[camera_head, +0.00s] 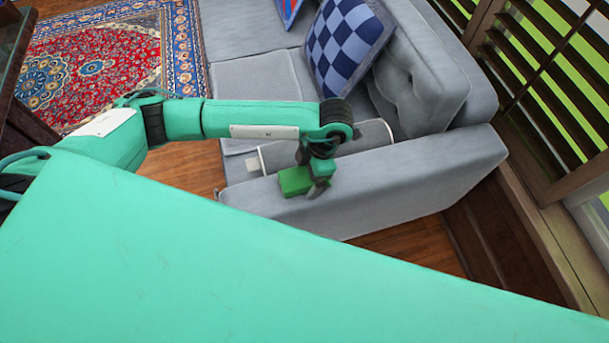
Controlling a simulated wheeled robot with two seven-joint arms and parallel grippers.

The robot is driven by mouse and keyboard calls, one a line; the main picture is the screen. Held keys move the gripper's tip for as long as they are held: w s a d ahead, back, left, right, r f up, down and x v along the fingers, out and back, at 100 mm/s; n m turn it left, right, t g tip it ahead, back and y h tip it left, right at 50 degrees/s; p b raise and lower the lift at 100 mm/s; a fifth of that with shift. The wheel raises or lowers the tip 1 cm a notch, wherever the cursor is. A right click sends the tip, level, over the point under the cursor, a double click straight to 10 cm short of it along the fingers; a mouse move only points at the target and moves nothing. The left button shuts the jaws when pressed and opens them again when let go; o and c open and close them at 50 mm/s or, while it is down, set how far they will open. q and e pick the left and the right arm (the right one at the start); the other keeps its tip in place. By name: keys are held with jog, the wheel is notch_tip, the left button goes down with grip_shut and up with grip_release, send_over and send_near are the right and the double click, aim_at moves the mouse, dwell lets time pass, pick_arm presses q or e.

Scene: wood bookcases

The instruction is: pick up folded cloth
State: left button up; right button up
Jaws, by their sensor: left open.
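A small green block-shaped thing (295,181), which looks like the folded cloth, is at the inner edge of the grey sofa's near armrest. My left arm reaches in from the left, across the sofa. Its gripper (317,187) points down over the armrest, close beside the right side of the green thing. The left gripper is open; its fingers are small and partly overlapped, so I cannot tell whether they touch the green thing. My right gripper is not in view.
The grey sofa (420,185) has a blue checked pillow (345,40) at its back. A grey roll-like cushion (370,137) lies behind the gripper. A red patterned rug (95,65) covers the floor at upper left. Slatted blinds (555,70) stand at right. My large teal body fills the foreground.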

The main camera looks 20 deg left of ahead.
pick_arm(q)
jog(key=shift+f, duration=0.15)
jog(key=c, duration=1.1)
notch_tip(320, 180, up, 15)
notch_tip(320, 180, up, 5)
send_over(306, 174)
jog(key=shift+s+p, duration=0.15)
jog(key=shift+p, duration=0.25)
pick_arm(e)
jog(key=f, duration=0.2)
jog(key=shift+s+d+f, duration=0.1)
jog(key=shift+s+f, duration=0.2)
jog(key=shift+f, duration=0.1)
